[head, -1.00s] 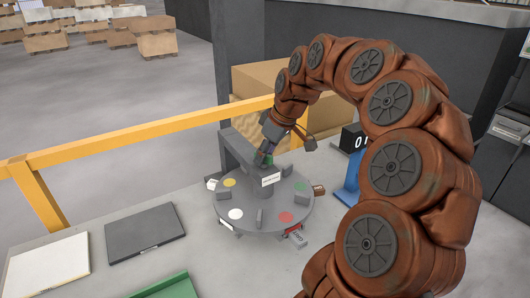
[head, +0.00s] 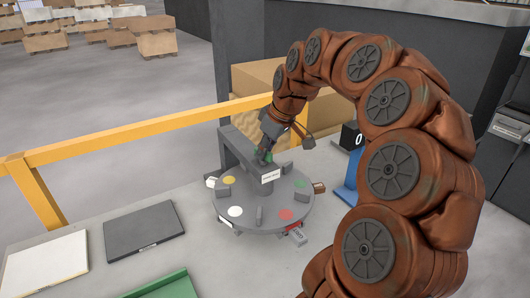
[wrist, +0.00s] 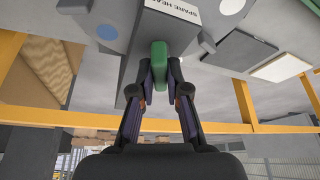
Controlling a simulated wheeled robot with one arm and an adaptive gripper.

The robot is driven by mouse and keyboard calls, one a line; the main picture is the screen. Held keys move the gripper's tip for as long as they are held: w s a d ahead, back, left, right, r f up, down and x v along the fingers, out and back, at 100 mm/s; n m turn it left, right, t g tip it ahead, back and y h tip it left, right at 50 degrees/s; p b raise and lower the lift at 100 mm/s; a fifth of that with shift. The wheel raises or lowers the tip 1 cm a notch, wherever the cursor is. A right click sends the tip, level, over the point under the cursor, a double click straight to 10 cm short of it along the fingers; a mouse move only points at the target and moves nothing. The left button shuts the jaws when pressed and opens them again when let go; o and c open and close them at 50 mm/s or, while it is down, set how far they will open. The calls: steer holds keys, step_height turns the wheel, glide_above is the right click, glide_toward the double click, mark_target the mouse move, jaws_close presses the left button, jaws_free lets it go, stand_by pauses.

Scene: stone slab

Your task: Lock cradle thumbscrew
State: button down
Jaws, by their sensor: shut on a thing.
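A grey round turntable (head: 245,217) stands on the slab, with white, yellow, red and green discs on top. A grey bracket (head: 233,147) rises behind it and reaches over its middle, with a white label (head: 271,176) on its front. My gripper (head: 266,153) points down at the bracket's end. In the wrist view, my gripper (wrist: 160,66) has its two fingers on either side of a green upright piece (wrist: 159,55), shut on it. This piece seems to be the thumbscrew. Its lower end and the cradle are hard to make out.
A dark flat case (head: 144,231) and a pale board (head: 47,265) lie to the left. A green tray (head: 165,287) is at the front. A blue stand (head: 346,191) with a dark display is at the right, partly behind my arm. A yellow rail (head: 130,145) runs behind the slab.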

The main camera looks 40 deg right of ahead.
steer(key=m+b, duration=0.1)
steer(key=m+h+b, duration=0.1)
steer(key=shift+f+b, duration=0.25)
steer(key=shift+b, duration=0.1)
steer(key=m+h+b, duration=0.1)
steer(key=m+b, duration=0.1)
steer(key=m, duration=0.1)
steer(key=shift+r, duration=0.1)
steer(key=m+h+b, duration=0.1)
steer(key=m+b, duration=0.1)
steer(key=shift+w+a+r+m, duration=0.1)
steer(key=shift+m, duration=0.2)
steer(key=m+h+b, duration=0.1)
steer(key=m, duration=0.2)
steer(key=shift+a+m+g+b, duration=0.1)
steer(key=shift+m+g+b, duration=0.2)
steer(key=shift+b, duration=0.1)
steer(key=m, duration=0.2)
steer(key=m+g+h+b, duration=0.1)
steer(key=m, duration=0.2)
steer(key=shift+w+r+g+h, duration=0.1)
steer(key=shift+w+g+h, duration=0.05)
steer(key=shift+g+h, duration=0.15)
steer(key=m+g, duration=0.1)
steer(key=m, duration=0.2)
steer(key=m+g, duration=0.1)
steer(key=m, duration=0.2)
steer(key=shift+w+a, duration=0.1)
steer(key=shift+m, duration=0.3)
